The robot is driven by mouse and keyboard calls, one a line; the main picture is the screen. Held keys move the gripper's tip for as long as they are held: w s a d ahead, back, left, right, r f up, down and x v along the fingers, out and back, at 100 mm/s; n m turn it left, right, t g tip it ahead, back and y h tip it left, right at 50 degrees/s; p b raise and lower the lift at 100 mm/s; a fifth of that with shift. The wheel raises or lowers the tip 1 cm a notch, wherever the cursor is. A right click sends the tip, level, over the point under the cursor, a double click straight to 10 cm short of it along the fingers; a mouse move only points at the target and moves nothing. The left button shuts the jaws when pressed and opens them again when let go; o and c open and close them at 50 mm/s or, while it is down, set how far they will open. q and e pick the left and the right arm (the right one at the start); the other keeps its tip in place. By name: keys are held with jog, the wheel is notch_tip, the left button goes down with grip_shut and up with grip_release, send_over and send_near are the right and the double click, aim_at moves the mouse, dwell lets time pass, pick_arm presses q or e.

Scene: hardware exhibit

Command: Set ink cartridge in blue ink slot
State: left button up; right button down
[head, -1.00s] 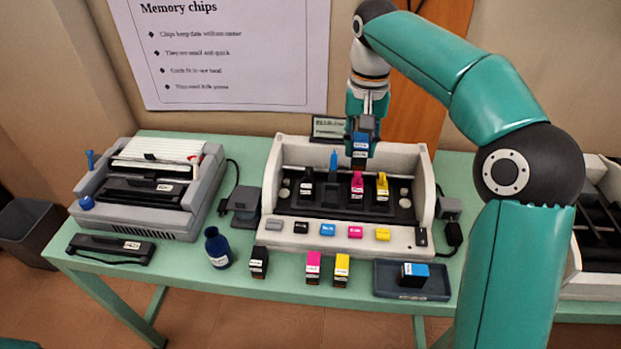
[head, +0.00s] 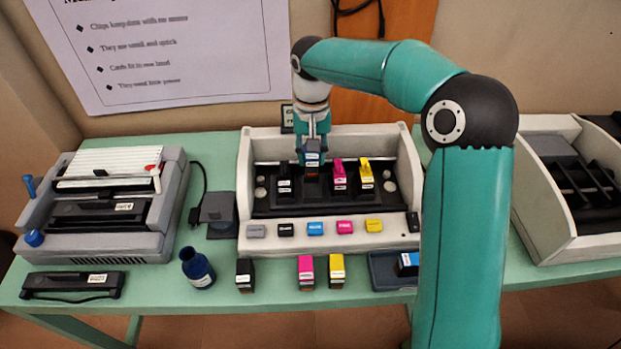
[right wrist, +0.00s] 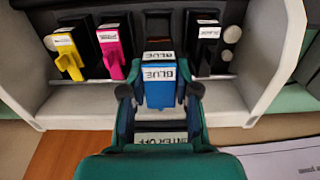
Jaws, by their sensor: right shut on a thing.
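My right gripper (head: 312,157) is shut on a blue ink cartridge (right wrist: 158,90) with white BLUE labels. It is over the blue slot (head: 312,172) of the open printer (head: 243,190), between the black cartridge (head: 284,180) and the magenta one (head: 339,176). In the right wrist view the cartridge sits between both fingers, in line with a dark opening (right wrist: 158,25). A blue-topped cartridge (head: 408,262) lies in the dark tray (head: 384,275), partly behind my arm. My left gripper is not in view.
A yellow cartridge (head: 366,176) stands right of the magenta. Coloured buttons line the printer's front. A blue bottle (head: 198,268) and loose black (head: 245,274), magenta (head: 306,271) and yellow (head: 337,270) cartridges stand before it. A grey machine (head: 105,205) is at left, a pale bin (head: 560,225) at right.

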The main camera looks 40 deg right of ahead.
notch_tip(320, 180, down, 8)
jog(key=shift+r, duration=0.2)
dwell(0.3)
jog(key=c, duration=0.9)
grip_release()
jog(key=shift+o, duration=0.2)
notch_tip(320, 180, up, 12)
jog(key=shift+r, duration=0.1)
